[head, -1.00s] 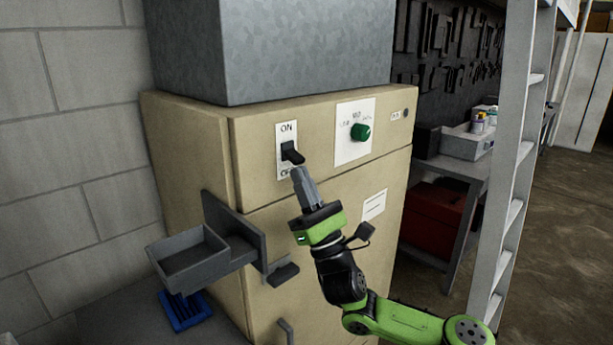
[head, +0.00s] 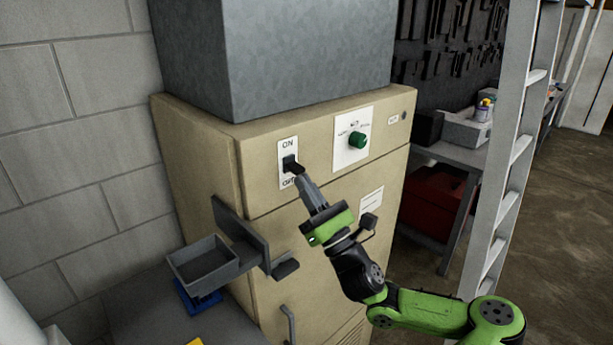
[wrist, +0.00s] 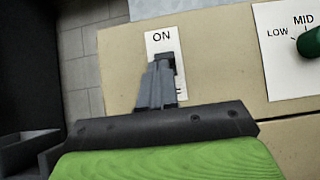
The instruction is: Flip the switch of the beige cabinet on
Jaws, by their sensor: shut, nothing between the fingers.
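The beige cabinet (head: 262,190) stands against the block wall. Its black switch lever (head: 292,164) sits on a white plate marked ON at the top and OFF at the bottom. In the head view the lever sticks out and slants down toward the right. My gripper (head: 303,180) is shut and empty, with its tips just below the lever; I cannot tell whether they touch it. In the wrist view the grey fingers (wrist: 157,85) cover the lower plate, and the dark switch (wrist: 166,62) shows partly behind their tips.
A green knob (head: 357,140) on a LOW/MID plate is right of the switch. A grey bracket tray (head: 203,260) juts out at the left, over a blue item (head: 200,303). A white ladder (head: 508,180) stands at the right. A grey metal box (head: 290,55) is on top.

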